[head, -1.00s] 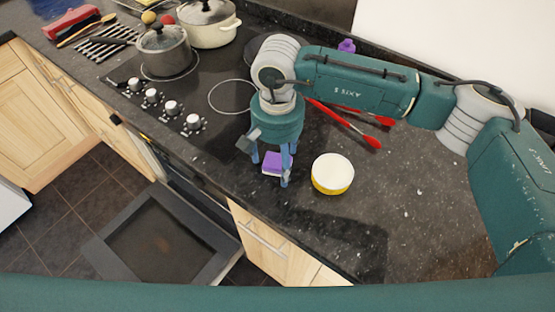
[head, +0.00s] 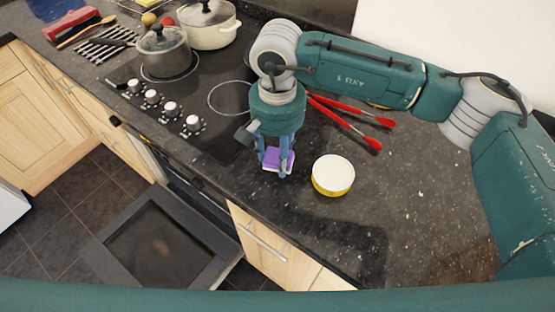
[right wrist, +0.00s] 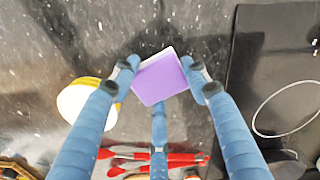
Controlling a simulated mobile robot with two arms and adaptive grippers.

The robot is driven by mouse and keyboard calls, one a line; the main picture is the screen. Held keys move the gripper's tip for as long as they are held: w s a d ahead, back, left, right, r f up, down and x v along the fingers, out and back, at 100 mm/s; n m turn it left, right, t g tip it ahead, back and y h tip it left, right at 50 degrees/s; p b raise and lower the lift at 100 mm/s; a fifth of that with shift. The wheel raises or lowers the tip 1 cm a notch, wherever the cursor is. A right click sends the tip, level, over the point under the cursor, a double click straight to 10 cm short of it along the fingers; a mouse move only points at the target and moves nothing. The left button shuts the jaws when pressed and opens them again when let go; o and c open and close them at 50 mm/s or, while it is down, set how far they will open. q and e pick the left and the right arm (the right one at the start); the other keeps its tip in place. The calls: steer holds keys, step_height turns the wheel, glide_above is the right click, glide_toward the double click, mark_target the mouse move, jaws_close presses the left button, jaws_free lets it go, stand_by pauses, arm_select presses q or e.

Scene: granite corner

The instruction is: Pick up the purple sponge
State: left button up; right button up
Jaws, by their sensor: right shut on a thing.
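The purple sponge (head: 278,159), with a pale underside, is on or just above the dark counter by the hob's front right corner; I cannot tell if it touches the counter. My right gripper (head: 273,163) points down and is shut on it. In the right wrist view the sponge (right wrist: 161,78) sits between the blue fingers (right wrist: 164,84), with fingertips at its left and right sides and a third finger below it. My left gripper is not in view.
A yellow and white round bowl (head: 333,175) stands just right of the sponge. Red-handled tongs (head: 345,122) lie behind it. The black hob (head: 215,110) with a lidded pot (head: 164,52) is to the left. An oven door (head: 160,247) hangs open below the counter.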

mark_target(277, 156)
step_height(277, 156, up, 18)
steer(key=b, duration=0.3)
steer(key=shift+f, duration=0.2)
steer(key=shift+o, duration=0.5)
steer(key=shift+c, duration=1)
